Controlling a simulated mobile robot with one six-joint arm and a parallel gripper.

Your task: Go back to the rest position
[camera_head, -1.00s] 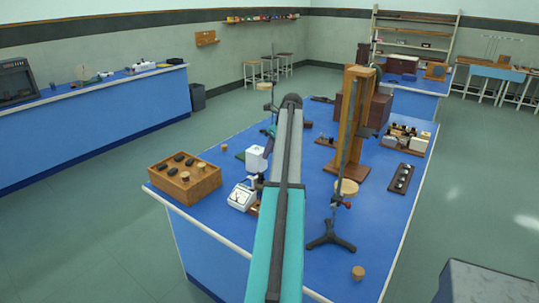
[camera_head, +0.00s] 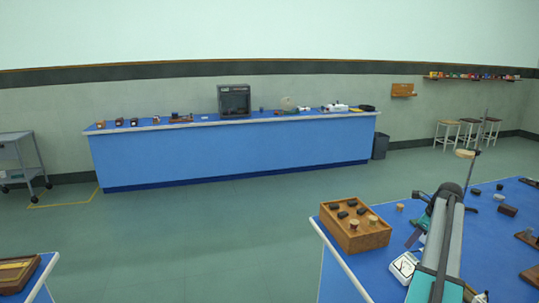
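The task names only my own arm. My arm stretches out from the bottom right over a blue-topped bench (camera_head: 378,262), its teal and grey link pointing away from me. Its far joint ends near a clamp stand. My gripper cannot be made out; the far end of the arm hides that area. A wooden box (camera_head: 355,236) with black pieces and corks stands left of the arm on the bench. A white meter (camera_head: 404,266) lies close beside the arm's left side.
A thin stand rod (camera_head: 478,145) with a wooden disc rises beyond my arm. A long blue counter (camera_head: 230,155) runs along the back wall, with a dark boxy device (camera_head: 234,101) on it. A grey trolley (camera_head: 22,160) stands far left. Open floor (camera_head: 180,235) lies between the benches.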

